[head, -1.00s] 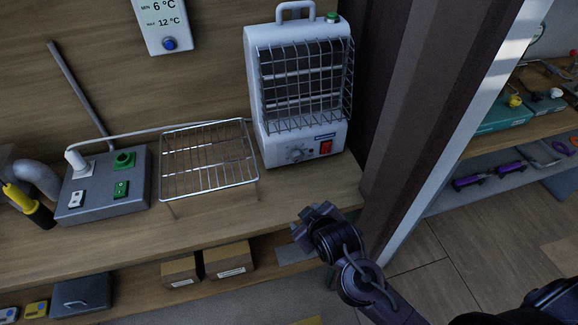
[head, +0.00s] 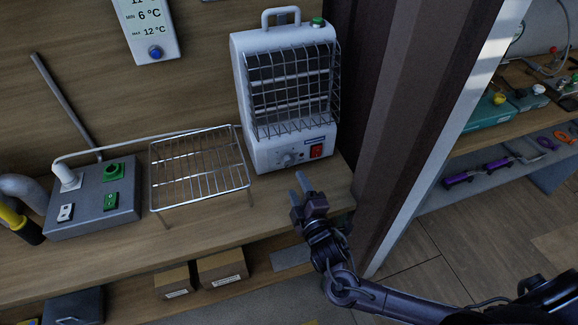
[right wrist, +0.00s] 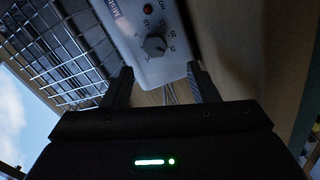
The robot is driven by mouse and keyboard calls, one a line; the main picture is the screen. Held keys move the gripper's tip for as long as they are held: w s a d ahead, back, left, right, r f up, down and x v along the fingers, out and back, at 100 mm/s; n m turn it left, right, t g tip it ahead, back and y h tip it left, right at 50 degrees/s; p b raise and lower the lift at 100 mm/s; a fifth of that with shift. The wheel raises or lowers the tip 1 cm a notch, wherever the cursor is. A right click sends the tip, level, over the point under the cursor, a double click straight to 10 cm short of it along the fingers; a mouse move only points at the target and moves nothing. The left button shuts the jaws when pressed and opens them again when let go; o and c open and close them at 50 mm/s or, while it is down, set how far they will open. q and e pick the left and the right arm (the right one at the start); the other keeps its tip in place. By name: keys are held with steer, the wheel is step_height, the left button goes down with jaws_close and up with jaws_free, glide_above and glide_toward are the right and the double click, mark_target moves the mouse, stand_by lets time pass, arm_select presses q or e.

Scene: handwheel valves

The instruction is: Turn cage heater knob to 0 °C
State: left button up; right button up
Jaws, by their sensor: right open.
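The white cage heater (head: 288,95) stands upright on the wooden shelf, its wire cage facing me. My right gripper (head: 301,182) is open and empty, just in front of and below the knob. In the right wrist view the fingers of this gripper (right wrist: 161,88) are spread, with the knob ahead between their lines, not touched. My left gripper is not in view.
A wire rack (head: 200,170) stands left of the heater. A grey control box (head: 95,205) with green and white switches is further left. A thermometer display (head: 148,25) hangs on the wall. A dark upright post (head: 385,120) stands close right of the heater.

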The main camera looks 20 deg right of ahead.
mark_target(287, 164)
steer(key=shift+w+d+r+n, duration=0.1)
steer(key=shift+d+r+n, duration=0.05)
steer(key=shift+n, duration=0.15)
steer(key=shift+w+r, duration=0.1)
steer(key=shift+w, duration=0.2)
steer(key=w, duration=0.4)
steer(key=w+p, duration=0.1)
steer(key=w, duration=0.2)
steer(key=shift+a, duration=0.3)
steer(key=shift+c, duration=0.3)
steer(key=c, duration=0.9)
